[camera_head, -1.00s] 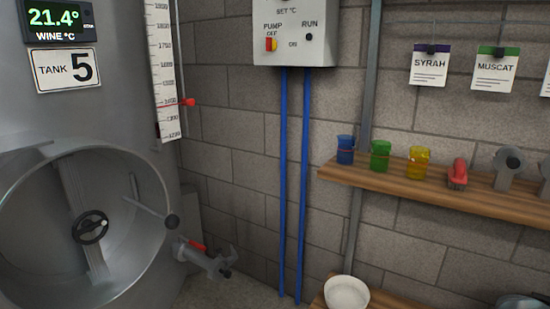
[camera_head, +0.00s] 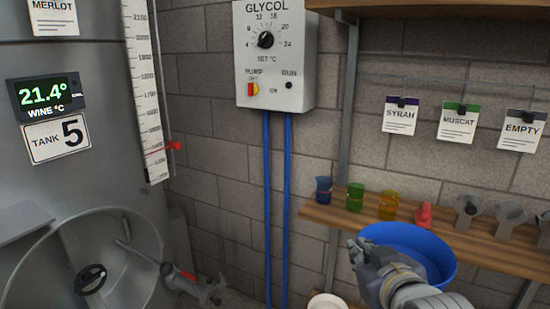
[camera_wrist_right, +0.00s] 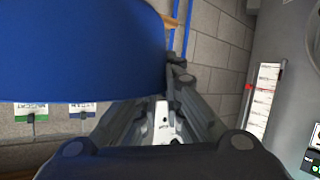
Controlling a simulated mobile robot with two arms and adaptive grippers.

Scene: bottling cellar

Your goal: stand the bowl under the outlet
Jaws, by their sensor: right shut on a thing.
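A blue bowl (camera_head: 447,257) is held up at the lower right of the head view, in front of the wooden shelf. My right gripper (camera_head: 362,252) is shut on the bowl's near left side. In the right wrist view the blue bowl (camera_wrist_right: 75,55) fills the upper left, beside the fingers of my right gripper (camera_wrist_right: 176,85). The outlet (camera_head: 205,290), a grey valve with a red handle, sticks out from the tank at the lower left, well apart from the bowl. My left gripper is not in view.
A wooden shelf (camera_head: 335,216) carries coloured beakers, a red item and grey fittings. A white bowl (camera_head: 326,301) shows at the bottom edge. Blue pipes (camera_head: 267,210) run down the wall between outlet and held bowl. The tank's round door opening (camera_head: 140,245) is left of the outlet.

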